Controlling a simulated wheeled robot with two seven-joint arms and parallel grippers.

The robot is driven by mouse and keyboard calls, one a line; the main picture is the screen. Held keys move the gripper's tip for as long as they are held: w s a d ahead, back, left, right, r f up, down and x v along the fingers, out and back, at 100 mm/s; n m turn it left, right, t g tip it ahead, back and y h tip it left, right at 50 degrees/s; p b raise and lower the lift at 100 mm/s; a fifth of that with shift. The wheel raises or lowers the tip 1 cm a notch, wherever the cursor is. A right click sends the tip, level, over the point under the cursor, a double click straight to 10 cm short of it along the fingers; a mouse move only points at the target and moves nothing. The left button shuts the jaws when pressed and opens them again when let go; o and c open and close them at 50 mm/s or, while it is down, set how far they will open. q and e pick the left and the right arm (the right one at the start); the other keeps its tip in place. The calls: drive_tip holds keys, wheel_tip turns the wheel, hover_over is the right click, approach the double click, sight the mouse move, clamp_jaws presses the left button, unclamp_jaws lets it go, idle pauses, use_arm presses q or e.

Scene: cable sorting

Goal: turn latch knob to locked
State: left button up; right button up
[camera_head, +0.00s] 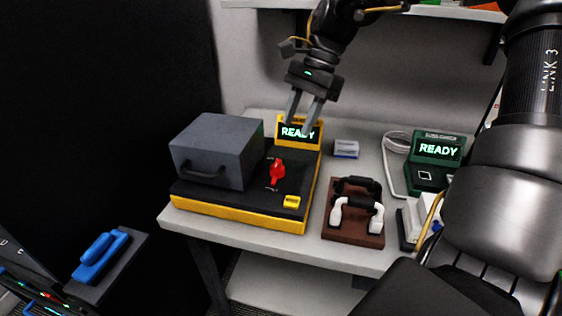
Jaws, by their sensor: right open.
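The latch knob (277,171) is red and stands on the black top of a yellow-edged station (240,217), right of a grey box with a handle (215,150). Its markings are too small to read. A yellow-framed screen (298,132) at the back of the station reads READY. My right gripper (303,117) is open and empty, fingers pointing down. In the picture it overlaps the screen, above and behind the knob, apart from it. My left gripper is not in view.
A brown block with black and white handles (352,234) stands right of the station. A green device (436,150) reading READY, a cable and a small blue-white box (346,149) are on the table (255,240). A blue-handled item (100,257) is at lower left. My arm covers the right side.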

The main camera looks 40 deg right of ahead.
sight(277, 168)
drive_tip(key=x, duration=1)
drive_tip(key=shift+w+a+f+b, duration=0.2)
drive_tip(key=shift+a+f+b, duration=0.1)
drive_tip(key=shift+b, duration=0.05)
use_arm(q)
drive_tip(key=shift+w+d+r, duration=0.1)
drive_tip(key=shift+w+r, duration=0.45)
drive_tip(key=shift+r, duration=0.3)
use_arm(e)
drive_tip(key=c, duration=0.7)
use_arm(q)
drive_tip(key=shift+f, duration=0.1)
